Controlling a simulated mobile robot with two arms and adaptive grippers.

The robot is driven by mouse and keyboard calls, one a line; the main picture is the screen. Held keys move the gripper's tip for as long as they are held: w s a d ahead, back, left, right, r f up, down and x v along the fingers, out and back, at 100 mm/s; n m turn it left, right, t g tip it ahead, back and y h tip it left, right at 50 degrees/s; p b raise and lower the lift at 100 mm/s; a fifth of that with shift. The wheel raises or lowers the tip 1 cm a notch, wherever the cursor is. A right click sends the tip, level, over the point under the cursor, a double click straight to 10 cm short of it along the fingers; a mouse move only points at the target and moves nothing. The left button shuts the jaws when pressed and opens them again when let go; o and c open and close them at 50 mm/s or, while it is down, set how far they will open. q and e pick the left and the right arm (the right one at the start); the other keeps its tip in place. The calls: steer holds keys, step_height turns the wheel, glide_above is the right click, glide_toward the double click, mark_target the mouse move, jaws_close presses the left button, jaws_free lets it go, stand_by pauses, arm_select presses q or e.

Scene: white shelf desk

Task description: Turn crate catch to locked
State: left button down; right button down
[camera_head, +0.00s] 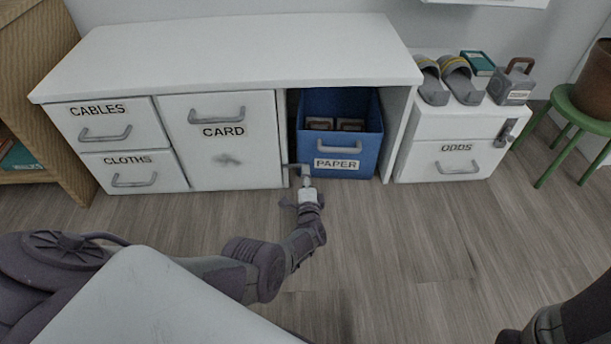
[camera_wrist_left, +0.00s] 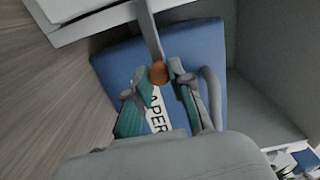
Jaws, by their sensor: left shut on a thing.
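The blue crate (camera_head: 363,148) labelled PAPER sits in the open bay of the white shelf desk. It fills much of the left wrist view (camera_wrist_left: 120,68). The grey crate catch (camera_head: 293,166) is at the divider beside the crate's lower left. In the left wrist view the catch's bar (camera_wrist_left: 149,32) runs over the crate front and ends in an orange tip (camera_wrist_left: 159,73). My left gripper (camera_head: 306,182) is shut on the catch; its fingers (camera_wrist_left: 160,88) flank the orange tip and partly cover the PAPER label. My right gripper is out of view.
Closed CABLES drawer (camera_head: 105,118), CLOTHS drawer (camera_head: 135,171) and CARD door (camera_head: 225,135) are left. At right, an ODDS cabinet (camera_head: 448,165) carries slippers (camera_head: 460,78), a book (camera_head: 478,63) and a grey padlock-shaped block (camera_head: 512,86). A green stool (camera_head: 575,108) stands beyond. Floor in front is clear.

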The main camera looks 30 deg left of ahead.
arm_select(q)
steer(key=shift+f+m, duration=0.1)
steer(key=shift+m, duration=0.2)
steer(key=c, duration=1)
jaws_free()
